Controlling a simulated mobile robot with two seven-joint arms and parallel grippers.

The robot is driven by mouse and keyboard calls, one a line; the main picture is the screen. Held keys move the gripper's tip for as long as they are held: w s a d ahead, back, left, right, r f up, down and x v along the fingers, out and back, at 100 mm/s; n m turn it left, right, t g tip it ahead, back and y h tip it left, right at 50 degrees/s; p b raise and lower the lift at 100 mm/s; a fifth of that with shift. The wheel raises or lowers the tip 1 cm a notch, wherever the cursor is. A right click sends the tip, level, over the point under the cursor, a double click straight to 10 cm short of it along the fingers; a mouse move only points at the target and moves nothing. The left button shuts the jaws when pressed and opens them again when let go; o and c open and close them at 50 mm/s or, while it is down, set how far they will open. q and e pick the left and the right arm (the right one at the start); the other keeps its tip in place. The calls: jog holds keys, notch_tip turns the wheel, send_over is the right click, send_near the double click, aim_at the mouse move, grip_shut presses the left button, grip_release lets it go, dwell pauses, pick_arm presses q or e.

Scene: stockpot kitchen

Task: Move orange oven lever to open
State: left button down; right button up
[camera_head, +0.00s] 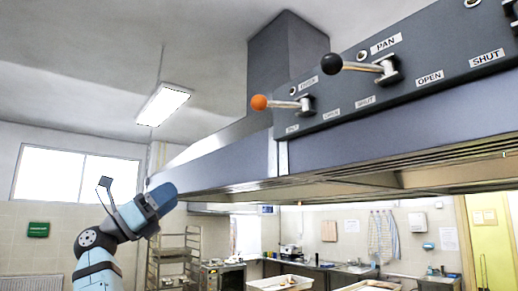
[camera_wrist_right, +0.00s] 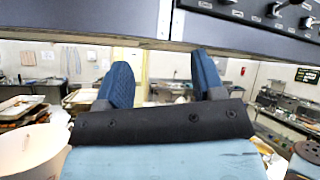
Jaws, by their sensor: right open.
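The orange-tipped lever (camera_head: 259,102) sticks out to the left from the sloping grey control panel (camera_head: 420,60) in the head view. Its metal rod ends at a pivot above small labels too blurred to read surely. My right gripper (camera_head: 164,194) is at the lower left, by the hood's far left end, below the orange lever and well apart from it. In the right wrist view my right gripper (camera_wrist_right: 162,68) has its two blue fingers spread with nothing between them. No orange ball can be made out there. My left gripper is not in view.
A black-tipped lever (camera_head: 331,63) under the PAN label is close to the right of the orange one. The hood's lower edge (camera_head: 230,180) runs below the panel. A rack (camera_head: 175,255) and counters stand farther back. Air left of the orange ball is clear.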

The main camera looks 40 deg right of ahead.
jog(key=s+a+r+m+y, duration=0.1)
jog(key=s+r+m+y, duration=0.5)
jog(key=r, duration=0.6)
jog(key=t+y, duration=0.1)
jog(key=t, duration=0.1)
send_near(260, 105)
jog(key=x, duration=0.3)
jog(key=w+p+x, duration=0.1)
jog(key=x, duration=0.2)
jog(key=r+x, duration=0.1)
jog(key=x, duration=0.2)
jog(key=shift+w+d+p, duration=0.1)
jog(key=shift+d+p, duration=0.3)
jog(key=shift+d, duration=0.55)
jog(key=shift+d+f, duration=0.1)
jog(key=c, duration=0.6)
grip_shut()
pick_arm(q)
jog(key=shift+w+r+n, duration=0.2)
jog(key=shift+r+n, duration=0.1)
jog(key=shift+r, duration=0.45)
